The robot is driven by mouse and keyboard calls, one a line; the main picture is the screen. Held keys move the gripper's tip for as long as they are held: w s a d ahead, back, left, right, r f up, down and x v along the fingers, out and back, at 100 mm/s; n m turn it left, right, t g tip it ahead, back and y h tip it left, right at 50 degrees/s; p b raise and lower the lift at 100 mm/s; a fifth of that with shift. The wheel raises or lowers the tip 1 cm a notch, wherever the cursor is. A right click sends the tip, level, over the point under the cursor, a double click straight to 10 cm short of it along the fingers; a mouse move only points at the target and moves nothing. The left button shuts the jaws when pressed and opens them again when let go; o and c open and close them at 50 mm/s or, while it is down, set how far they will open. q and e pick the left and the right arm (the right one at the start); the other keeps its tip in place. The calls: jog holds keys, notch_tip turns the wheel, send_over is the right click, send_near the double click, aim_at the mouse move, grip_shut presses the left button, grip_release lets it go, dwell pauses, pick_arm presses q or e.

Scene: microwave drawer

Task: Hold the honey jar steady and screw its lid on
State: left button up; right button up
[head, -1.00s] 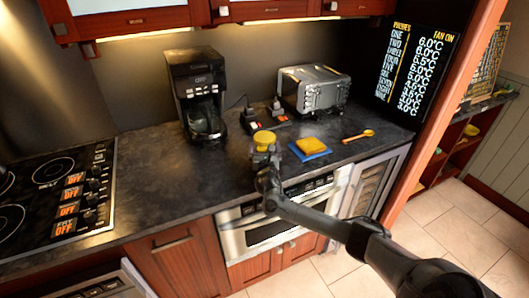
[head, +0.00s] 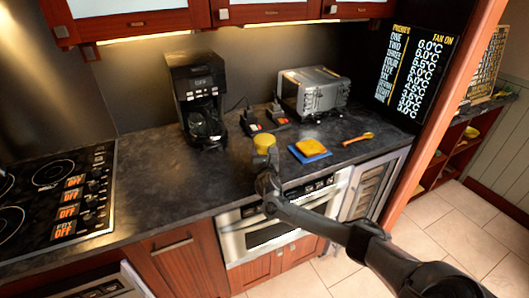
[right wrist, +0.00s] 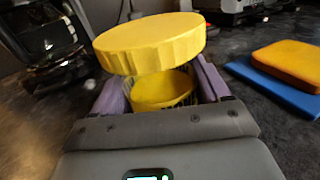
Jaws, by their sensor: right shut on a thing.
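In the head view that gripper (head: 264,163) is at the counter's front edge. The wide yellow lid (right wrist: 150,42) is above the jar and looks slightly tilted in the wrist view; it also shows in the head view (head: 264,139). My left gripper is not in view.
A blue board (head: 309,154) with a yellow slab (head: 311,146) lies to the right, near an orange spoon (head: 358,138). A coffee maker (head: 196,95) and a toaster oven (head: 313,92) stand behind. The counter to the left is clear.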

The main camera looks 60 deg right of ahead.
aim_at(266, 145)
jog(key=shift+r, duration=0.15)
jog(key=shift+r, duration=0.55)
jog(key=r, duration=0.1)
jog(key=r+p, duration=0.1)
jog(key=r, duration=0.1)
jog(key=shift+s+d+r+p, duration=0.15)
jog(key=shift+s+p, duration=0.1)
jog(key=shift+p, duration=0.1)
jog(key=s+d+r+p, duration=0.3)
jog(key=s+r, duration=0.3)
jog(key=s, duration=0.4)
jog(key=shift+d+r, duration=0.15)
jog(key=shift+d, duration=0.7)
jog(key=o, duration=0.7)
jog(key=c, duration=0.9)
jog(key=shift+r, duration=0.1)
